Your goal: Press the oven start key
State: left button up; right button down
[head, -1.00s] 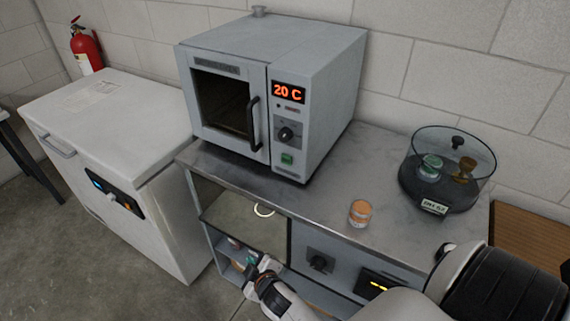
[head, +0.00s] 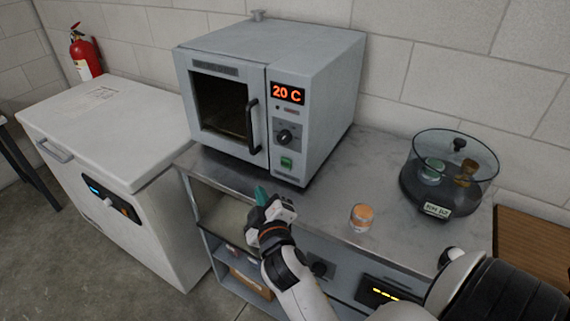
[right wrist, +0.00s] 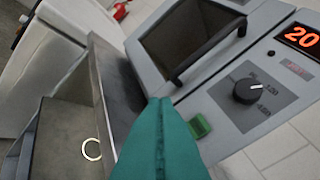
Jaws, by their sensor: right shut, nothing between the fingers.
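The grey oven (head: 230,120) stands on the metal counter, its door shut and its display (head: 287,92) reading 20 C in red. The green start key (head: 287,163) is low on its front panel, below a black dial (head: 285,136). In the right wrist view the green key (right wrist: 199,126) lies just right of the fingertips, and the dial (right wrist: 250,90) is further right. My right gripper (head: 262,195) is shut and empty, with teal fingers, in front of the counter edge below the oven, apart from the key. My left gripper is not in view.
An orange-topped jar (head: 361,217) stands on the counter (head: 330,200). A round clear-lidded container (head: 440,200) holding small items is at the right. A white chest freezer (head: 110,130) stands left. Open shelves lie below the counter.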

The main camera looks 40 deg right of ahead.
aim_at(282, 162)
jog(key=shift+w+d+p, duration=0.3)
jog(key=shift+w+d, duration=0.3)
jog(key=shift+d, duration=0.75)
jog(key=shift+w+d+p, duration=0.25)
jog(key=shift+w+d, duration=0.3)
jog(key=shift+d, duration=0.8)
jog(key=shift+w+d+p, duration=0.3)
jog(key=shift+w+d, duration=0.3)
jog(key=shift+d, duration=0.75)
jog(key=shift+d, duration=0.15)
jog(key=shift+w+d, duration=0.15)
jog(key=shift+d, duration=0.1)
jog(key=shift+w+d+p, duration=0.15)
jog(key=shift+d+p, duration=0.25)
jog(key=shift+d, duration=0.05)
jog(key=shift+a, duration=0.2)
jog(key=shift+s+a, duration=0.35)
jog(key=shift+a, duration=0.3)
